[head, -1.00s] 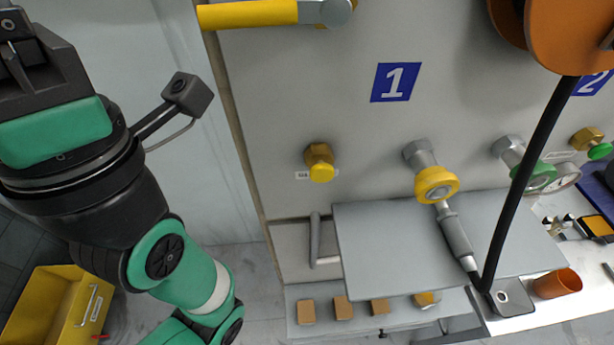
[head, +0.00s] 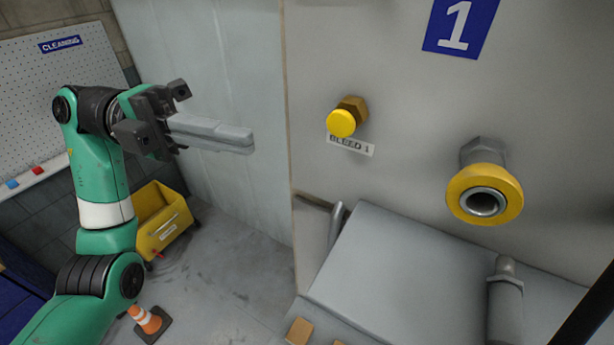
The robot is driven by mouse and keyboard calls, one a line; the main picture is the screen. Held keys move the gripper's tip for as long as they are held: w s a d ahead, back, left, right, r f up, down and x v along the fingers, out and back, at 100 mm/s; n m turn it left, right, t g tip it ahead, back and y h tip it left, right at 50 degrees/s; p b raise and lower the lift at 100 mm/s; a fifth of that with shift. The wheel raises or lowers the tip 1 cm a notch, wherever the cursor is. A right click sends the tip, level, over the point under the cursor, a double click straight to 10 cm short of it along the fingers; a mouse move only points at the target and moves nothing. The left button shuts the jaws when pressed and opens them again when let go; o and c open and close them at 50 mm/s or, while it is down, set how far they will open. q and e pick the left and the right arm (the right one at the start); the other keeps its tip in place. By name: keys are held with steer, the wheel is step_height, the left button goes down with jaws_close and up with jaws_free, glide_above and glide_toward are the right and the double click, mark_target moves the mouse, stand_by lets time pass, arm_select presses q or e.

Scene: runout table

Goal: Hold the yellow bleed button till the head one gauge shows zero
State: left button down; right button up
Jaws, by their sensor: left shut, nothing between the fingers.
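The yellow bleed button (head: 341,122) sits on a brass fitting on the grey panel, above a label reading BLEED 1. My left gripper (head: 252,142) is shut and empty, its fingers pointing right toward the panel. Its tips are apart from the button, to the left of it and slightly lower in the picture. The blue number 1 sign (head: 461,27) is on the panel at upper right. No gauge for head one shows in the head view now. My right gripper is not in view.
A yellow-ringed coupling (head: 485,194) sticks out of the panel right of the button. A grey shelf (head: 400,270) lies below, with a hose end fitting (head: 505,300) over it. A yellow bucket (head: 160,220) and a traffic cone (head: 146,319) stand on the floor at left.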

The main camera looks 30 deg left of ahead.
mark_target(341, 124)
arm_select(q)
steer(key=a, duration=0.1)
steer(key=a+t, duration=0.1)
steer(key=a, duration=0.1)
steer(key=shift+s+a+f+n, duration=0.1)
steer(key=shift+a+f+n, duration=0.1)
steer(key=shift+a+n, duration=0.1)
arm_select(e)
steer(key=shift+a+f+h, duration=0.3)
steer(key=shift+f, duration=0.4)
arm_select(q)
steer(key=w+d+p, duration=0.1)
steer(key=w+d, duration=0.5)
steer(key=d, duration=0.3)
steer(key=shift+w+d+p, duration=0.3)
steer(key=shift+d+p, duration=0.1)
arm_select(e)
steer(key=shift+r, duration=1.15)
